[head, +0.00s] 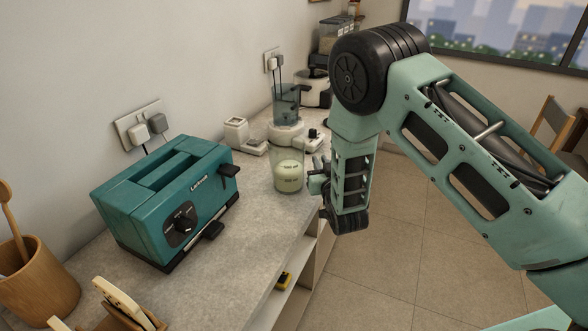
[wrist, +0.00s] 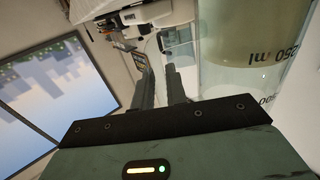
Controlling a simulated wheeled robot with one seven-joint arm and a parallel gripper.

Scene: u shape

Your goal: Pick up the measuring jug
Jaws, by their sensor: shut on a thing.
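The measuring jug (head: 290,170) is a clear vessel with pale contents and dark volume marks, upright at the counter's right edge in the head view. Whether its base touches the counter is hard to tell. In the wrist view its clear wall (wrist: 250,75) fills the upper right, close beside the fingers. My gripper (head: 315,184) is at the jug's right side, with its fingers level with the jug's body. In the wrist view my gripper (wrist: 160,82) has its two dark fingers close together, shut on the jug, apparently at its handle; the gripped part is hard to see.
A teal toaster (head: 168,200) stands left of the jug. A blender (head: 286,112) and a small white appliance (head: 237,132) stand behind it. A wooden utensil pot (head: 38,285) is front left.

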